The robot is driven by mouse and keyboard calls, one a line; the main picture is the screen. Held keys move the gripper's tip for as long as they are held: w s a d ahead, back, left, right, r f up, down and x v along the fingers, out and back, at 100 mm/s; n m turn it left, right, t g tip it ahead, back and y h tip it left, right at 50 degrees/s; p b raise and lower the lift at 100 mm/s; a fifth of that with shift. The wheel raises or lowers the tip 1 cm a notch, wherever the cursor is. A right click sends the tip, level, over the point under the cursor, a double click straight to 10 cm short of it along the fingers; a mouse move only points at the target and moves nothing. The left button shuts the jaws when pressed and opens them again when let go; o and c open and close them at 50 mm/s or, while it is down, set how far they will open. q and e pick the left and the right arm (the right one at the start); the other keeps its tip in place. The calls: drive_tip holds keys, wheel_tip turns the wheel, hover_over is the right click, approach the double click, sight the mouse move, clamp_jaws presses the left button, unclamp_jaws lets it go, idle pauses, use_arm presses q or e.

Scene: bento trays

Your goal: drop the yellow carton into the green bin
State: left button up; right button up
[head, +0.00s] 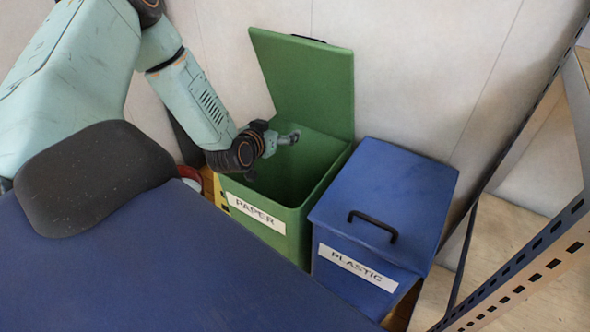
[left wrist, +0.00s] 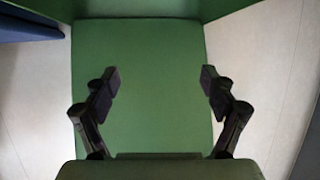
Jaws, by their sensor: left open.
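The green bin (head: 307,212) is labelled PAPER. Its lid (head: 308,85) stands open at the back, and its inside is dark toward the bottom. My left gripper (head: 285,138) is over the bin's opening, near the raised lid. In the left wrist view its two fingers (left wrist: 160,85) are spread wide with nothing between them; the green lid (left wrist: 150,55) fills the space behind them. I cannot make out the yellow carton for certain. A small yellow patch (head: 222,198) shows at the bin's left edge, but I cannot tell what it is. My right gripper is out of view.
A blue bin (head: 385,205) labelled PLASTIC, its lid shut with a black handle, stands to the right of the green bin. A perforated metal rack (head: 540,258) is at the far right. A pale wall (head: 420,60) is behind the bins.

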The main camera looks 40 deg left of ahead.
use_arm(q)
drive_tip(key=shift+v, duration=2.05)
drive_tip(key=shift+w, duration=0.15)
drive_tip(key=w+a+p, duration=0.1)
drive_tip(key=w+p, duration=0.2)
drive_tip(key=w, duration=0.3)
drive_tip(key=shift+w+a, duration=0.25)
drive_tip(key=shift+a, duration=0.15)
